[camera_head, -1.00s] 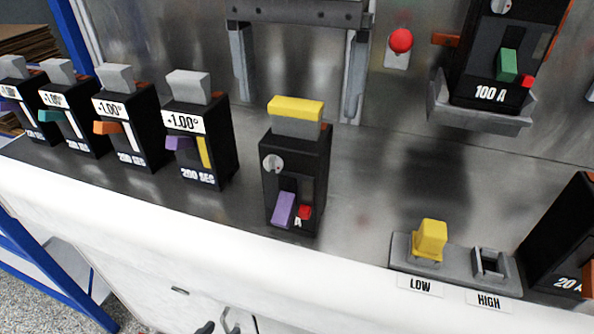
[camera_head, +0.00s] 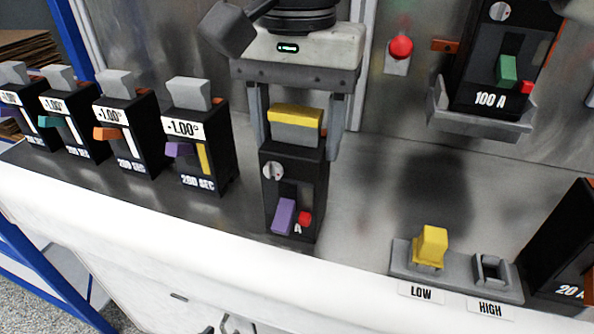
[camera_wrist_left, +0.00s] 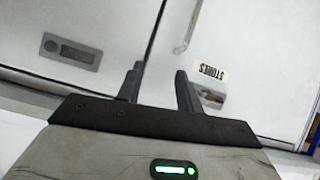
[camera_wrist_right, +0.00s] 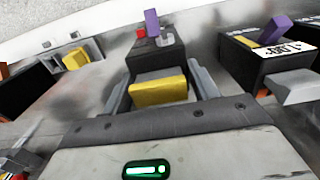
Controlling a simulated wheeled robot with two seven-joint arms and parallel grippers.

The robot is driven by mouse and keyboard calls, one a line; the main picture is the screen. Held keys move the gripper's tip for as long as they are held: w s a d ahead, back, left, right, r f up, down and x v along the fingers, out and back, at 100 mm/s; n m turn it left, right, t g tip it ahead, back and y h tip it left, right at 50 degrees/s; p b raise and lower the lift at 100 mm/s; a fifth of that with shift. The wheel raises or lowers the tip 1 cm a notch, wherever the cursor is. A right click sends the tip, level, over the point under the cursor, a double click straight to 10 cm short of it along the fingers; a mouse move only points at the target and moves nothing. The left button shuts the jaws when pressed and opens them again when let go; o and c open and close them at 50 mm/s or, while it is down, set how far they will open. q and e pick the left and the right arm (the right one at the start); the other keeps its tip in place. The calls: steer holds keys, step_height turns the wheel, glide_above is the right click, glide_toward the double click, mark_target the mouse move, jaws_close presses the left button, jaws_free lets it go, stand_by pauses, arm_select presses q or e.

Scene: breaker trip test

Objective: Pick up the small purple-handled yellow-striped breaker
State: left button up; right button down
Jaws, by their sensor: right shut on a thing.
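A small black breaker with a purple lever, a red button and a grey top block with a yellow stripe (camera_head: 295,185) stands upright on the metal counter. It also shows in the right wrist view (camera_wrist_right: 158,92). My right gripper (camera_head: 297,145) comes down from above. Its fingers flank the grey block and are shut on it. Another black breaker (camera_head: 200,140), marked 200 SEC, has a purple lever and a yellow bar on its front and stands to the left. My left gripper (camera_wrist_left: 158,88) is open and empty before the white cabinet doors.
More breakers with teal and orange levers (camera_head: 125,135) stand in a row at the left. A LOW/HIGH base with a yellow plug (camera_head: 431,245) lies to the right. A 100 A breaker (camera_head: 498,65) sits in a wall holder. The counter between is clear.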

steer(key=shift+r, duration=0.15)
steer(key=shift+r, duration=0.55)
steer(key=s+d+r+b, duration=0.1)
steer(key=s+d+r, duration=0.1)
steer(key=s+r, duration=0.9)
steer(key=s, duration=0.2)
steer(key=shift+s+d+r, duration=0.35)
steer(key=shift+s+d, duration=0.05)
